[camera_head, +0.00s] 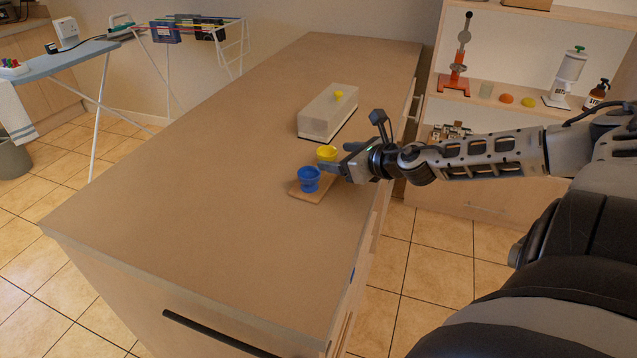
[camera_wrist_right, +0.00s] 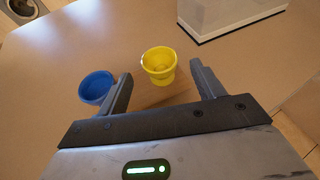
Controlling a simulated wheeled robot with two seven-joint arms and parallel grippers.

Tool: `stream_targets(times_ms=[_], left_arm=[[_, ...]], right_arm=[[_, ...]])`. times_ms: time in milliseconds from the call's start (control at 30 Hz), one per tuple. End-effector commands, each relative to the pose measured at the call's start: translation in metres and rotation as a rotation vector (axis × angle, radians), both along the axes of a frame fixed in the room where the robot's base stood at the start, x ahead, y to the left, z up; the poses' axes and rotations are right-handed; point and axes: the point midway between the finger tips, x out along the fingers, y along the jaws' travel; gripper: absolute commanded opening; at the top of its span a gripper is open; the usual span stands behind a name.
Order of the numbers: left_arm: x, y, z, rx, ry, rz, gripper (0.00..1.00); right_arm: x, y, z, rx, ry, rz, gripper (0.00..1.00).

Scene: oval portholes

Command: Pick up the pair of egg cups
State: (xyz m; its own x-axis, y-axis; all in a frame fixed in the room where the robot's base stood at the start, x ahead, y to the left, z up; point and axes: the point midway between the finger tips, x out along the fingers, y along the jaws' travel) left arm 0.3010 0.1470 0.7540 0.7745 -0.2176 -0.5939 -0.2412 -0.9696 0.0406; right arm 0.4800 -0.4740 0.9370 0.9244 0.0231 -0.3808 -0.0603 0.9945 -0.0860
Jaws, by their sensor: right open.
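A blue egg cup (camera_head: 309,179) and a yellow egg cup (camera_head: 327,153) stand upright on a small wooden board (camera_head: 314,196) on the counter. The right wrist view shows the blue cup (camera_wrist_right: 96,88) at the left and the yellow cup (camera_wrist_right: 159,64) nearer the middle. My right gripper (camera_head: 334,168) reaches in from the right, close to the cups. Its fingers (camera_wrist_right: 160,86) are open, with the yellow cup seen between and just beyond the tips. The blue cup is outside the left finger. Nothing is held. My left gripper is not in view.
A pale covered box with a yellow knob (camera_head: 325,112) stands on the counter behind the cups. The counter (camera_head: 190,200) is bare to the left and front. Shelves (camera_head: 520,105) with jars and a dispenser stand at the right. An ironing board (camera_head: 60,65) stands at the far left.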

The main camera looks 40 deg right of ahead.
Motion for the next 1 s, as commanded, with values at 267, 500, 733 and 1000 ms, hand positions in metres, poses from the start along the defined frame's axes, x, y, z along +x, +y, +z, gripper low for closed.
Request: stream_targets(times_ms=[267,500,733,1000], left_arm=[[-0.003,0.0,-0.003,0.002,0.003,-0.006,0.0],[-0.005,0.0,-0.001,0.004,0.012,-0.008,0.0],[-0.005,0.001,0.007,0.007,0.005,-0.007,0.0],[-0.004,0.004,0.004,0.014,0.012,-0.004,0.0]], right_arm=[[0.008,-0.001,-0.002,0.001,-0.003,-0.004,0.67],[0.02,-0.002,-0.004,0.004,-0.004,-0.006,0.67],[0.038,-0.001,-0.012,0.005,-0.003,-0.005,0.67],[0.048,0.0,-0.02,0.0,0.0,-0.001,0.67]])
